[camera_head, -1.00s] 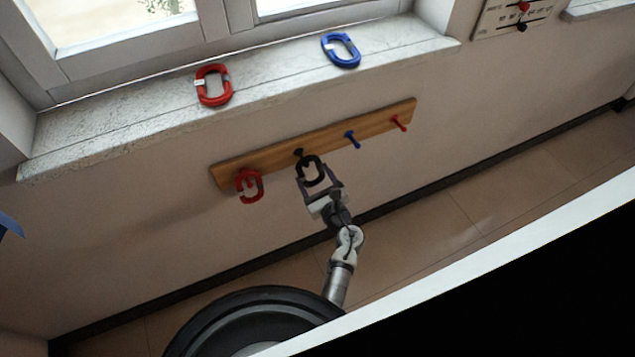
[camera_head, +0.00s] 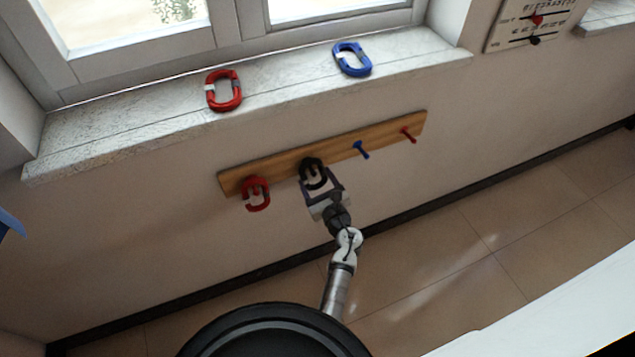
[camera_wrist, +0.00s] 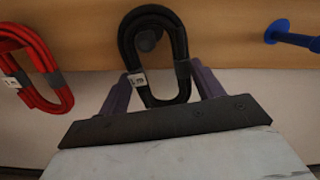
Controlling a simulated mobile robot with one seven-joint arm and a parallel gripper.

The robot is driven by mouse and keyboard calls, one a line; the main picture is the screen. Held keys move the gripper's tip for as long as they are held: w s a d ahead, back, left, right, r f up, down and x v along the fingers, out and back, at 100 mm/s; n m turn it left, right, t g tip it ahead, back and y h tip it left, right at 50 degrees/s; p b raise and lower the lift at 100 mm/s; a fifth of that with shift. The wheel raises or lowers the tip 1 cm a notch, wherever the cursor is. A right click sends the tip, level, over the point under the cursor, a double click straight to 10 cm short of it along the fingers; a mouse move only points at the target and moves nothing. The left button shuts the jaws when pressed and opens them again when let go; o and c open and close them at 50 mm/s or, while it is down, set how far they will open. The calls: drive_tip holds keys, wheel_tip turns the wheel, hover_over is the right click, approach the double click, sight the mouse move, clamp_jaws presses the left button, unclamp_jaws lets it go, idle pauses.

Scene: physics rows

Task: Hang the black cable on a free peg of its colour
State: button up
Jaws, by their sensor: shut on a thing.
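The black cable (camera_head: 305,173) is a coiled loop with a small white label, seen upright in front of the wooden peg board (camera_head: 290,160). My gripper (camera_head: 320,184) is shut on the lower part of the cable, with a finger at each side of it in the wrist view (camera_wrist: 158,92). In the wrist view, the black peg (camera_wrist: 148,41) shows inside the upper part of the cable loop (camera_wrist: 127,50). I cannot tell how far the peg passes through the loop.
A red cable (camera_head: 257,207) hangs at the board's left end. The blue peg (camera_head: 361,149) and right red peg (camera_head: 408,135) are bare. A red cable (camera_head: 237,90) and a blue cable (camera_head: 352,60) lie on the windowsill (camera_head: 290,90) above.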

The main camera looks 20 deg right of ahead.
idle(0.4)
drive_tip(key=o, duration=1.1)
drive_tip(key=shift+s, duration=0.1)
